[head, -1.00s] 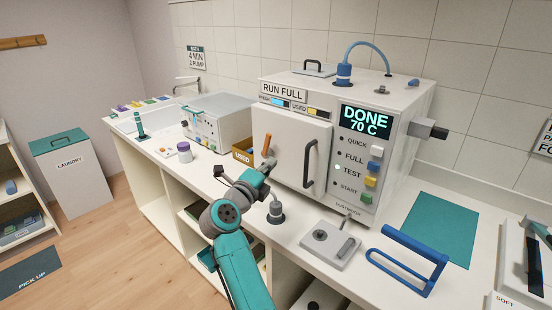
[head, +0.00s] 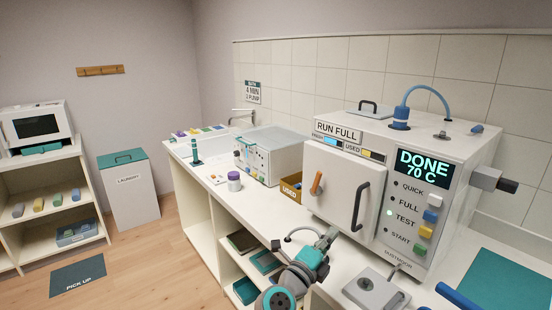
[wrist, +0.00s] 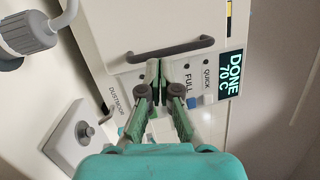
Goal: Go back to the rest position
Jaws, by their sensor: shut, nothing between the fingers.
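My gripper (wrist: 158,75) is shut and empty in the wrist view, its fingertips together in front of the sterilizer-like machine. The white machine (head: 455,140) has a closed door (head: 338,200) with a dark handle (head: 361,205) and an orange lever (head: 316,183). Its display (head: 423,170) reads DONE 70 C. The handle also shows just beyond my fingertips in the wrist view (wrist: 170,49); I cannot tell the gap.
A laundry bin (head: 132,190) and shelf stand left. The floor (head: 150,270) between is clear.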

